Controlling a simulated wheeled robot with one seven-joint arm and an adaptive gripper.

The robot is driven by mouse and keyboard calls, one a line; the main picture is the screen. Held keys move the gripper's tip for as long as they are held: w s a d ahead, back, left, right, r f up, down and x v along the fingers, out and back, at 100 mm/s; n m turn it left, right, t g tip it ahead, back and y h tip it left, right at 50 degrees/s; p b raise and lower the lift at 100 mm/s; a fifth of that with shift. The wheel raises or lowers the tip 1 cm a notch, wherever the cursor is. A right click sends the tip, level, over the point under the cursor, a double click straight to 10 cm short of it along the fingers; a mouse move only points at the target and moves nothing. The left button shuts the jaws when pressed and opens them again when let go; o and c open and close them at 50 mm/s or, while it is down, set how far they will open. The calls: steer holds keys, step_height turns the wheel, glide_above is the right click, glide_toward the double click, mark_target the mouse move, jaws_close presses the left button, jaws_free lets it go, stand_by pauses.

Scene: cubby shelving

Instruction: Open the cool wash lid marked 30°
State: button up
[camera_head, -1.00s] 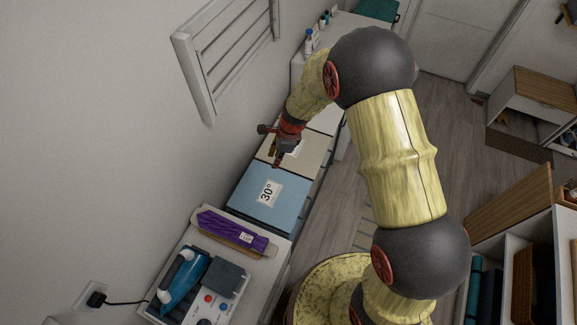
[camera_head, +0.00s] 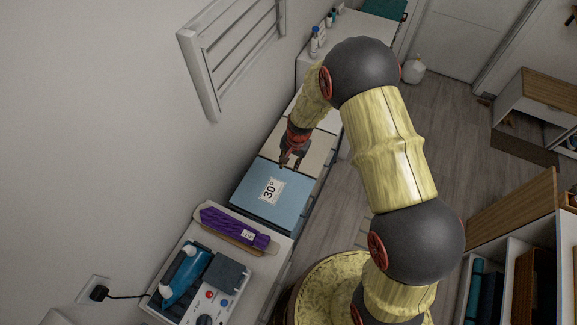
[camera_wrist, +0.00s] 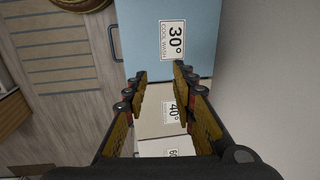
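The blue cool wash lid (camera_head: 292,202) with the white 30° label lies flat and shut in the row of bins. In the wrist view the blue lid (camera_wrist: 141,30) fills the top, with "COOL WASH" readable on its label (camera_wrist: 172,40). A dark bar handle (camera_wrist: 114,43) shows at its left edge. My gripper (camera_head: 290,164) is over the boundary between the blue lid and the beige lid beside it. In the wrist view my gripper (camera_wrist: 160,72) is open, its two fingers apart with nothing between them. I cannot tell whether the tips touch a lid.
The beige 40° lid (camera_wrist: 154,119) and a paler 60° lid (camera_wrist: 155,147) continue the row. A purple folded item (camera_head: 232,228) and a blue iron (camera_head: 186,277) lie on the near counter. A wall rack (camera_head: 228,50) hangs at left. Wooden floor is clear right of the bins.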

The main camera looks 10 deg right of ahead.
step_height(320, 180, down, 3)
steer(key=shift+w+a+f, duration=0.1)
steer(key=shift+a, duration=0.05)
steer(key=shift+c, duration=0.6)
jaws_close()
stand_by(0.5)
steer(key=c, duration=0.5)
jaws_free()
steer(key=shift+c, duration=0.2)
steer(key=o, duration=0.7)
steer(key=shift+c, duration=0.2)
step_height(320, 180, up, 12)
steer(key=d, duration=0.1)
steer(key=shift+s+d, duration=0.2)
steer(key=shift+s, duration=0.25)
